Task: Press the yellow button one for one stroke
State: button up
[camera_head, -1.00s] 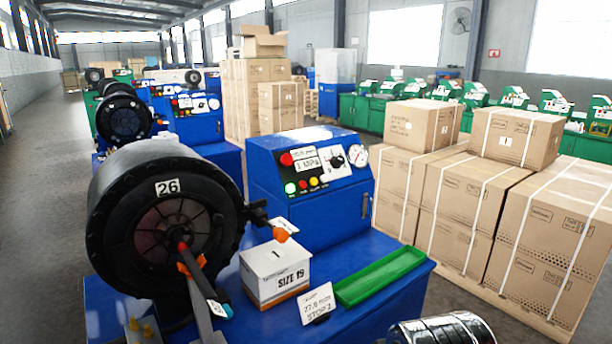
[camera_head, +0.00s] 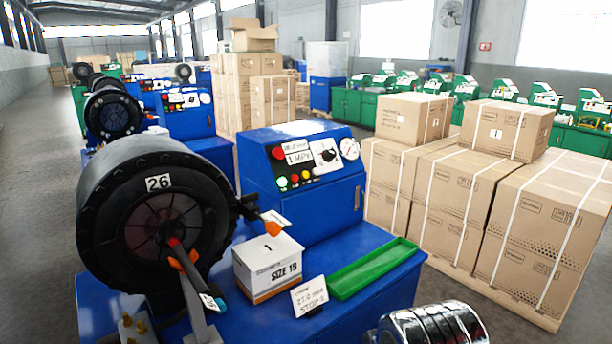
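The nearest blue crimper has a slanted dark control panel (camera_head: 312,162) at the middle of the head view. A small yellow button (camera_head: 306,175) sits low on it, at the right end of a short row beside a red button (camera_head: 294,178) and a green one (camera_head: 282,182). A larger red button (camera_head: 278,153) is above them at the left. A dial knob and a round gauge (camera_head: 349,149) are at the right of the panel. Nothing touches the yellow button.
The round black crimping head marked 26 (camera_head: 158,205) stands left of the panel. A white SIZE 19 box (camera_head: 268,264), a small sign (camera_head: 310,297) and a green tray (camera_head: 373,268) lie in front. Cartons (camera_head: 465,195) stand right.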

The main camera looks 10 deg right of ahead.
jog(key=shift+c, duration=0.3)
grip_shut()
dwell(0.8)
dwell(0.6)
